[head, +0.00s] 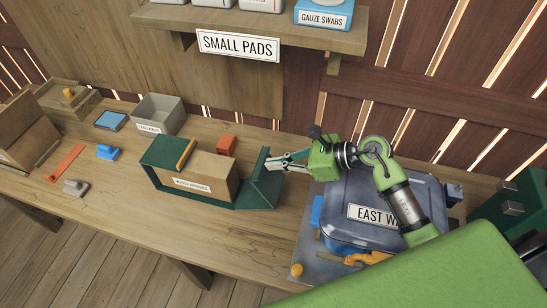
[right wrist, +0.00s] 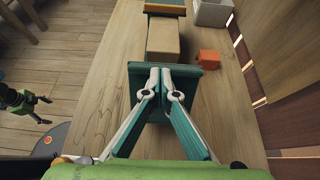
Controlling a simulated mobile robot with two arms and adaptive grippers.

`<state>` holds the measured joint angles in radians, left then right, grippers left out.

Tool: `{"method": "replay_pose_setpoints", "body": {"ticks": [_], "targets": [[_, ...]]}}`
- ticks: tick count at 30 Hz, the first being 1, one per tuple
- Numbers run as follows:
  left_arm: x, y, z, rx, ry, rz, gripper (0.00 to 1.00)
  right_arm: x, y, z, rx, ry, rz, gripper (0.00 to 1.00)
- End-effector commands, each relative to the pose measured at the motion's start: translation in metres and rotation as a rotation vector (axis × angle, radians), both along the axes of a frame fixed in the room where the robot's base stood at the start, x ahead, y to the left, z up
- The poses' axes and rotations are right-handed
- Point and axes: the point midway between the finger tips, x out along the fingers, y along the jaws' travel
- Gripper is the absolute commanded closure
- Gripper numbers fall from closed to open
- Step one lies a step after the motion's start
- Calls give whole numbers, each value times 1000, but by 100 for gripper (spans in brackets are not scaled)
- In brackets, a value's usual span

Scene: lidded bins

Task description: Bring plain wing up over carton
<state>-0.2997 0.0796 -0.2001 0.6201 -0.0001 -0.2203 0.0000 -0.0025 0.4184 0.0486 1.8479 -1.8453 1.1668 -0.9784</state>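A tan carton (head: 207,178) sits in a green holder (head: 190,194) on the workbench. One green wing with an orange-yellow strip (head: 186,153) is at the carton's left. The plain wing (head: 263,184), with no strip, is at the right and stands tilted up, clear of the carton top. My right gripper (head: 270,163) is at the plain wing's upper edge, on its outer side. In the right wrist view its fingertips (right wrist: 166,72) are together against the wing (right wrist: 194,68); no grip on the panel shows. My left gripper (right wrist: 44,109) hangs open and empty off the bench.
An orange-red block (head: 227,145) stands behind the carton and a grey bin (head: 158,114) at its back left. A blue lidded bin (head: 350,190) is under my right arm. A shelf (head: 250,32) overhangs the back.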

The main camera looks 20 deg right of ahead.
Motion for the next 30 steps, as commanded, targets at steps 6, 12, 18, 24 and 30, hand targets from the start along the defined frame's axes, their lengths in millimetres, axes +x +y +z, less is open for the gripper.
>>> {"method": "replay_pose_setpoints", "body": {"ticks": [6,12,18,24,30], "targets": [[0,0,4,0,1,0,24,4,6,-4,0,0,1,100],[0,0,3,0,1,0,24,4,6,-4,0,-1,0,100],[-1,0,2,0,1,0,24,11,16,2,-3,-3,5,100],[-1,0,-4,0,1,0,24,34,50,16,-4,-5,5,100],[-1,0,-9,0,1,0,24,50,75,22,-1,-2,2,100]]}}
